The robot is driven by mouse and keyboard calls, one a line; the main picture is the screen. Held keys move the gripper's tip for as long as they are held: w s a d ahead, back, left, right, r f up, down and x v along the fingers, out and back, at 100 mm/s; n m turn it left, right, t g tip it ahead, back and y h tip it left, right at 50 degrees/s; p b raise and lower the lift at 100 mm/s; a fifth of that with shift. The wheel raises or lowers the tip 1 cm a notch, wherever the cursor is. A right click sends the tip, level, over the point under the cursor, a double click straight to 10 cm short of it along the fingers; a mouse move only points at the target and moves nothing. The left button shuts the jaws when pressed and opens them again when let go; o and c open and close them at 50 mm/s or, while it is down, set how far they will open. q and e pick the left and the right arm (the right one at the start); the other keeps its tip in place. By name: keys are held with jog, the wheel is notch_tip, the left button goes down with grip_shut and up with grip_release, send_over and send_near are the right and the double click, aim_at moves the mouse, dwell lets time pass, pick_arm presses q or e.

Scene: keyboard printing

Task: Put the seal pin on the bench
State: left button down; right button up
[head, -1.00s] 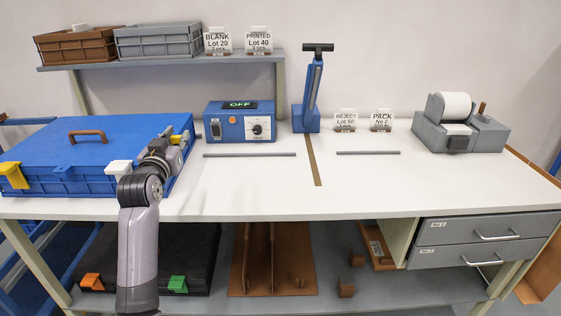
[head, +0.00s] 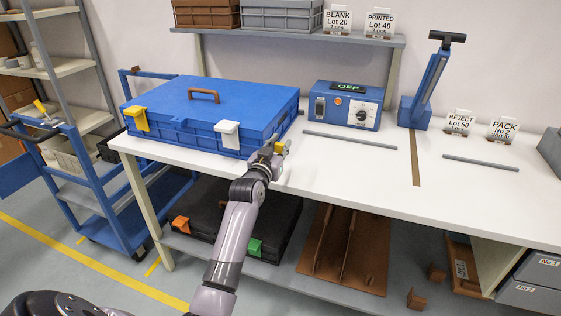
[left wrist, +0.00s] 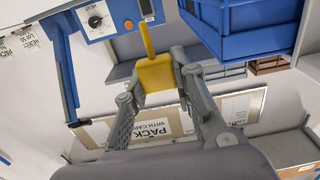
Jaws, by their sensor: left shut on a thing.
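The seal pin, a yellow block with a thin stem (left wrist: 155,76), is held between the fingertips of my left gripper (left wrist: 158,80) in the left wrist view. In the head view my left gripper (head: 277,150) is above the white bench (head: 345,182), just right of the blue case's front right corner. Only a small yellow bit of the pin shows there. I cannot tell whether the pin touches the bench. My right gripper is not in view.
The blue case (head: 210,98) with one yellow and one white latch stands on the bench's left. A blue heater box (head: 345,105) and a lever press (head: 425,85) stand behind. A grey bar (head: 350,140) lies before the heater. The bench's middle front is clear.

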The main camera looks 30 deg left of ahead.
pick_arm(q)
jog(key=shift+f, duration=2.65)
jog(key=shift+f, duration=0.2)
jog(key=c, duration=1.3)
grip_release()
jog(key=shift+r, duration=0.1)
jog(key=shift+c, duration=0.2)
jog(key=shift+r, duration=0.1)
